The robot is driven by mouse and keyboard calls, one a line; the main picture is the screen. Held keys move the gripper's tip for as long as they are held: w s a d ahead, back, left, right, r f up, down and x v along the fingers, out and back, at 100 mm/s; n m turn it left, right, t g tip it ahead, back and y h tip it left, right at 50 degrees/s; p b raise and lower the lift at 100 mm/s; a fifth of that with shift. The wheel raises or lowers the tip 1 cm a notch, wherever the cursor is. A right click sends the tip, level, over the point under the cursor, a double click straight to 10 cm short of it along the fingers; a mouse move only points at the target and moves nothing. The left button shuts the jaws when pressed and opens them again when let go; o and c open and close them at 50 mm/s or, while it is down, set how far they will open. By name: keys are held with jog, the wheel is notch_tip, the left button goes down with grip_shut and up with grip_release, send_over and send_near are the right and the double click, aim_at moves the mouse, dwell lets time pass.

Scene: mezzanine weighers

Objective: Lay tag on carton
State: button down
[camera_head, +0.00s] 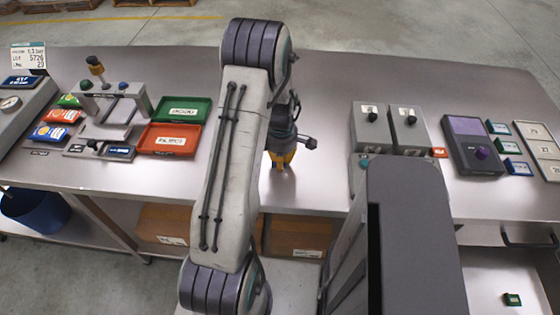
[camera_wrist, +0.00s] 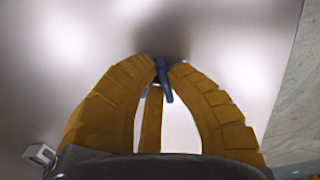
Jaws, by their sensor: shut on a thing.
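My gripper (camera_head: 282,164) points down over the middle of the steel bench, with its yellow fingers close above the top. In the wrist view my gripper (camera_wrist: 161,75) is shut on a small blue thing (camera_wrist: 163,82), seen nearly edge-on; I cannot tell for sure that it is the tag. In the head view it is too small or hidden to make out. A brown carton (camera_head: 160,219) with a white label stands under the bench at left of my arm. Another brown carton (camera_head: 293,235) stands under it to the right, partly hidden.
Red tray (camera_head: 170,140) and green tray (camera_head: 186,110) lie left of my arm. Grey boxes with black knobs (camera_head: 388,130), a purple-topped device (camera_head: 472,145) and small blue-edged cards (camera_head: 510,148) are at right. A small green piece (camera_head: 512,299) lies low at right. Bench around my gripper is clear.

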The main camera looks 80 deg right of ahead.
jog(key=shift+r, duration=0.85)
jog(key=r, duration=0.1)
jog(key=r+b, duration=0.1)
jog(key=shift+s+r, duration=0.2)
jog(key=shift+r, duration=0.1)
jog(key=s+a+r+b, duration=0.1)
jog(key=s+a+r, duration=0.3)
jog(key=s, duration=0.6)
notch_tip(320, 180, up, 3)
jog(key=shift+s+f+b, duration=0.15)
jog(key=shift+s+b, duration=0.15)
jog(key=shift+b, duration=0.1)
